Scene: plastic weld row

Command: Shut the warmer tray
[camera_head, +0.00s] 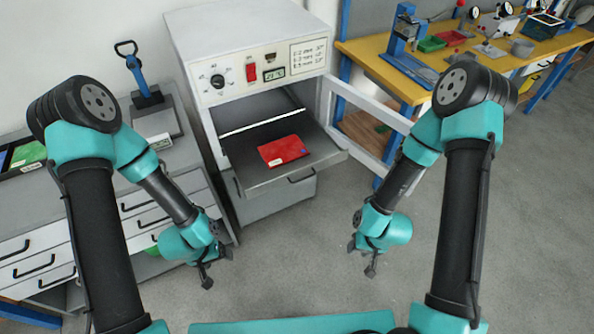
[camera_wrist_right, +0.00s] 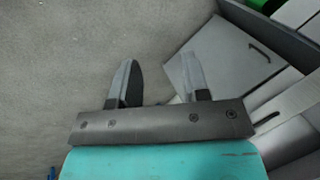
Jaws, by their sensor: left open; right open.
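The warmer tray (camera_head: 245,178) is a grey metal tray pulled out of the white warmer cabinet (camera_head: 245,40). A red flat packet (camera_head: 283,151) lies on it. The cabinet's door (camera_head: 366,112) is swung open to the right of the tray. My left gripper (camera_head: 208,268) is open and empty, in front of the tray and to its left. My right gripper (camera_head: 362,258) is open and empty, in front of the tray and to its right. Its two fingers (camera_wrist_right: 162,82) show apart in the right wrist view, with nothing between them.
A yellow workbench (camera_head: 440,62) with tools and bins stands at the back right. The grey floor (camera_head: 290,262) between my grippers is clear.

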